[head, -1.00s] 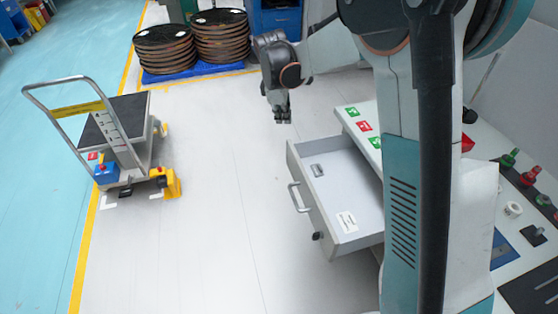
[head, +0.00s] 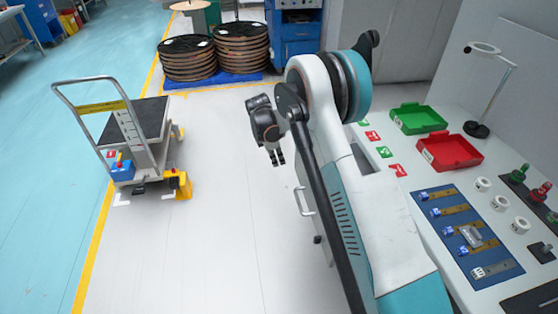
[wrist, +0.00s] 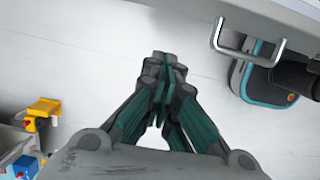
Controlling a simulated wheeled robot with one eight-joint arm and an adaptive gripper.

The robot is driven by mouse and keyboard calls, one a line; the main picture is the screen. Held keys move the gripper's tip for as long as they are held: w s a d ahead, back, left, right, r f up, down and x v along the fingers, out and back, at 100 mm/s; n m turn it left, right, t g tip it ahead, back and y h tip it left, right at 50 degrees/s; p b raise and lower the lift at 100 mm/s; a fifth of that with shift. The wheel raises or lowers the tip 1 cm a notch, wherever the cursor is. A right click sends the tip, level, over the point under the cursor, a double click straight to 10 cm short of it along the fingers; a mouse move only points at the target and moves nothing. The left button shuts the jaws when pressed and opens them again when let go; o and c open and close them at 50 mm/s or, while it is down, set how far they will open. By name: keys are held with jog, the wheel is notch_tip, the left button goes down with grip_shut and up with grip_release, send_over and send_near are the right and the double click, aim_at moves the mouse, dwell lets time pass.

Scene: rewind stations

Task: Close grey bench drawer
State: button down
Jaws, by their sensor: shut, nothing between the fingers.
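The grey bench drawer is mostly hidden behind my arm in the head view; its metal pull handle (head: 304,202) shows just left of the arm. In the wrist view the handle (wrist: 247,48) sticks out from the pale drawer front (wrist: 270,12) at upper right. How far the drawer stands out cannot be told now. My gripper (head: 277,157) hangs above the floor, up and left of the handle in the head view. In the wrist view my gripper (wrist: 164,68) is shut and empty, left of the handle and apart from it.
The bench top holds a green tray (head: 418,118), a red tray (head: 452,152) and a blue tool mat (head: 465,235). A platform trolley (head: 140,130) stands on the left. Reel stacks (head: 190,60) stand at the back. The floor between trolley and bench is clear.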

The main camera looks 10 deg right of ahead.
jog(key=d+f+b, duration=0.4)
jog(key=d+f, duration=0.2)
jog(key=f, duration=0.1)
jog(key=shift+f, duration=0.15)
jog(key=d, duration=2.7)
